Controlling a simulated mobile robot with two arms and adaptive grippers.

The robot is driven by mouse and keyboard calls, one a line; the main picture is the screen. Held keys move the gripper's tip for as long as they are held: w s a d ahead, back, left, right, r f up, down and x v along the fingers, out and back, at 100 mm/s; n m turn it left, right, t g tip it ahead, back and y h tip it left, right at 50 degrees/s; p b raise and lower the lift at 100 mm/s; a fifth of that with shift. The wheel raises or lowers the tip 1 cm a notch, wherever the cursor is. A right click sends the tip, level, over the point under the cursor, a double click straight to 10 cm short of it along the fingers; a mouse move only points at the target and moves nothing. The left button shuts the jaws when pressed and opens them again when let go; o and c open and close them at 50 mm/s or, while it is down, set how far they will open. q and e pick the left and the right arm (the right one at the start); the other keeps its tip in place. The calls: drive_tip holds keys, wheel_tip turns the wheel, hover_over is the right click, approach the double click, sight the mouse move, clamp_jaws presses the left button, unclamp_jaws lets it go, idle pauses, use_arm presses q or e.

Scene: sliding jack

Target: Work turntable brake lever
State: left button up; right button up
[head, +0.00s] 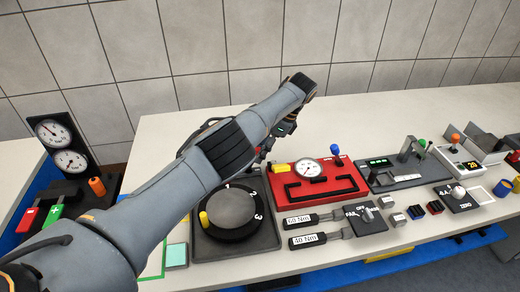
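The turntable (233,209) is a grey disc in a black ring with white numbers, on a dark square base (262,240). A short yellow peg (204,219) stands at the ring's left side. My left arm crosses the picture from the lower left and covers the far-left part of the turntable base. My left gripper (266,150) is beyond the turntable, mostly hidden behind my own forearm and wrist, so its fingers do not show clearly. I cannot make out a separate brake lever; it may be hidden by the arm. My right gripper is not in view.
A red panel (345,189) with a gauge and yellow block lies right of the turntable. Two labelled handles (310,219) lie in front of it. A grey jack-like device (408,153) and other panels stand farther right. A tiled wall closes the back.

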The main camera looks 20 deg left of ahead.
use_arm(q)
drive_tip(key=shift+r, duration=5)
drive_tip(key=shift+r, duration=0.1)
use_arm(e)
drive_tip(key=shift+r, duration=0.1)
